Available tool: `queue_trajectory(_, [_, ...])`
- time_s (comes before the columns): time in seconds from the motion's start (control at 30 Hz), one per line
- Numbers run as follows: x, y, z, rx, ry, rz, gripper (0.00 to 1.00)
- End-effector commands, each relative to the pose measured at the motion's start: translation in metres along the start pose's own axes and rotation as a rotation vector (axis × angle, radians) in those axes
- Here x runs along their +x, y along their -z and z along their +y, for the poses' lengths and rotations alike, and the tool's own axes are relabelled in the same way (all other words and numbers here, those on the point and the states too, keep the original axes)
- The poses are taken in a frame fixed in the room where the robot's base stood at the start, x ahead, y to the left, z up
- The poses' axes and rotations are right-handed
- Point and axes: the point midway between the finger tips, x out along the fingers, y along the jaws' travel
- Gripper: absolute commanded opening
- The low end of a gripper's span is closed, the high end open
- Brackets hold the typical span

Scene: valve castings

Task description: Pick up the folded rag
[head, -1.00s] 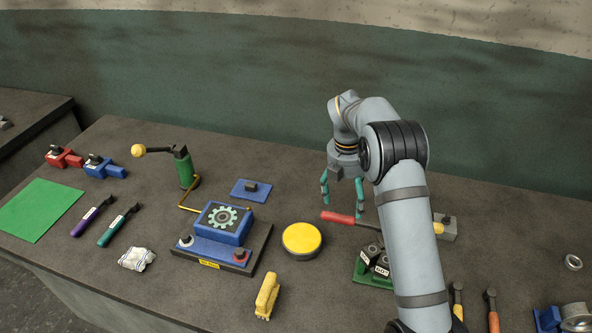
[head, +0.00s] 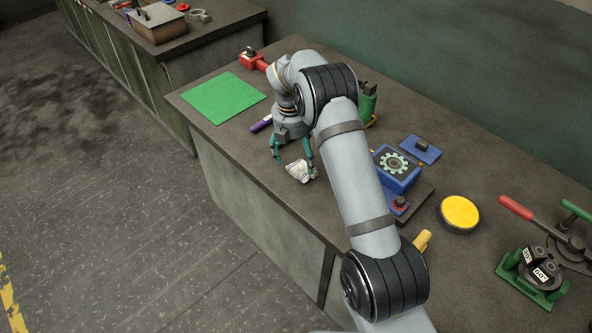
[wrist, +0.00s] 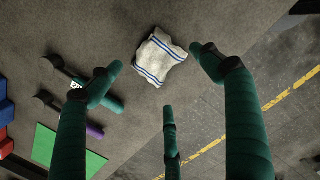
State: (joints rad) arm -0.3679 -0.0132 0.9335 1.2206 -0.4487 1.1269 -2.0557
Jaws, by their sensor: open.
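The folded rag (head: 300,171) is white and crumpled-looking, and lies near the front edge of the bench. In the wrist view the rag (wrist: 161,57) shows blue stripes and lies between and beyond my spread fingertips. My gripper (head: 292,160) is open, with teal fingers, just above and at the rag in the head view. In the wrist view my gripper (wrist: 158,70) has its fingers apart with nothing held. I cannot tell whether a finger touches the rag.
Near the rag lie a purple-handled tool (head: 261,124) and a green mat (head: 224,96). To the right stand a blue box with a gear emblem (head: 396,167) and a yellow round tin (head: 459,212). The bench's front edge (head: 262,188) is close to the rag.

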Motion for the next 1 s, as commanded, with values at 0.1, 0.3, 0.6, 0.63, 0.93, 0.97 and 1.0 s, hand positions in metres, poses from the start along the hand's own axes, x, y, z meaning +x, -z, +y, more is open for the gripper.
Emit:
queue_trajectory(0.1, [0.009,-0.002,0.000,0.001,0.003,0.000,0.79])
queue_trajectory(0.3, [0.038,-0.005,0.002,0.000,0.003,0.001,0.79])
queue_trajectory(0.6, [0.054,-0.005,0.002,0.000,-0.001,0.000,0.79])
queue_trajectory(0.63, [0.054,-0.005,0.002,0.000,-0.001,0.000,0.79])
queue_trajectory(0.93, [0.053,-0.005,0.002,0.000,-0.001,0.000,0.64])
queue_trajectory(0.97, [0.053,-0.005,0.002,0.000,-0.001,0.000,0.62])
queue_trajectory(1.0, [0.053,-0.005,0.002,0.000,-0.001,0.000,0.60])
